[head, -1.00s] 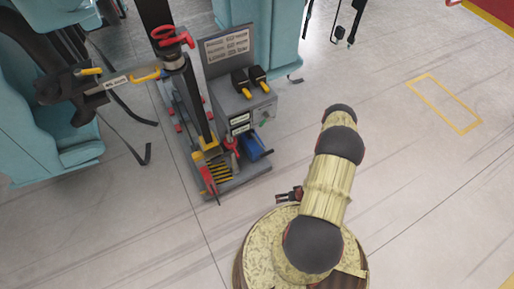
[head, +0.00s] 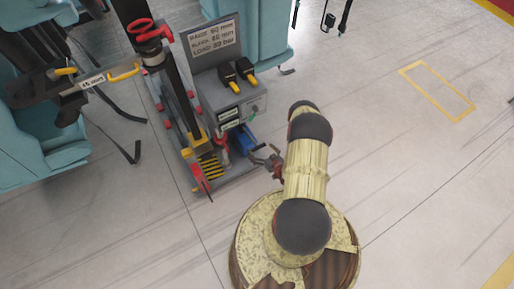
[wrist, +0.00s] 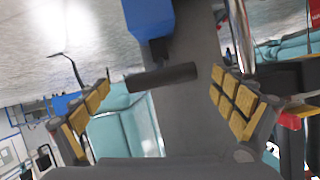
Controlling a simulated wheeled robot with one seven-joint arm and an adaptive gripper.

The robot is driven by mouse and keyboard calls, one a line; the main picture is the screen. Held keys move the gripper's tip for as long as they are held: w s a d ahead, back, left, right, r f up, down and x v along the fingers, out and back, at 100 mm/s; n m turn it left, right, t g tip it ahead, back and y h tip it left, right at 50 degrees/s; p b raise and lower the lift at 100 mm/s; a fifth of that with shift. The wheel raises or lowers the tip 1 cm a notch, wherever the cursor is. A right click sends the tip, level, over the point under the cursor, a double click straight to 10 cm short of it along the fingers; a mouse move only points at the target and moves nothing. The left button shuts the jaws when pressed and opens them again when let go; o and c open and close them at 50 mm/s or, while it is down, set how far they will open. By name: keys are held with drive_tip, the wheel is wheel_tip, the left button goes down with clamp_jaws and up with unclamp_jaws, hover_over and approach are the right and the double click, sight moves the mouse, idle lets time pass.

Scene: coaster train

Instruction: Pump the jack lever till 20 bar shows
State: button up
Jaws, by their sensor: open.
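The jack stand with its tall post (head: 180,92) is at the upper left of the head view. A blue pump body (head: 245,139) sits low on its right side and also shows at the top of the wrist view (wrist: 150,18). A dark cylindrical bar (wrist: 162,78), apparently the lever's grip, lies crosswise below the blue body. My gripper (head: 270,160) is open beside the pump. In the wrist view its padded fingers (wrist: 160,88) stand on either side of the bar, which looks unheld; its depth is unclear. No pressure reading is legible.
A grey control box (head: 236,100) with two black-yellow handles stands beside the post, under a sign (head: 213,39) with a LOAD line in bar. A red handwheel (head: 145,30) and red lever (head: 201,178) are on the stand. Teal seats (head: 40,140) stand left. Floor right is clear.

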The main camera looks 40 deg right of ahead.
sight(257, 146)
drive_tip(key=shift+b+x, duration=0.5)
drive_tip(key=shift+x, duration=1.25)
drive_tip(key=shift+c, duration=0.4)
drive_tip(key=shift+d, duration=0.15)
drive_tip(key=c, duration=1.5)
drive_tip(key=shift+r, duration=0.1)
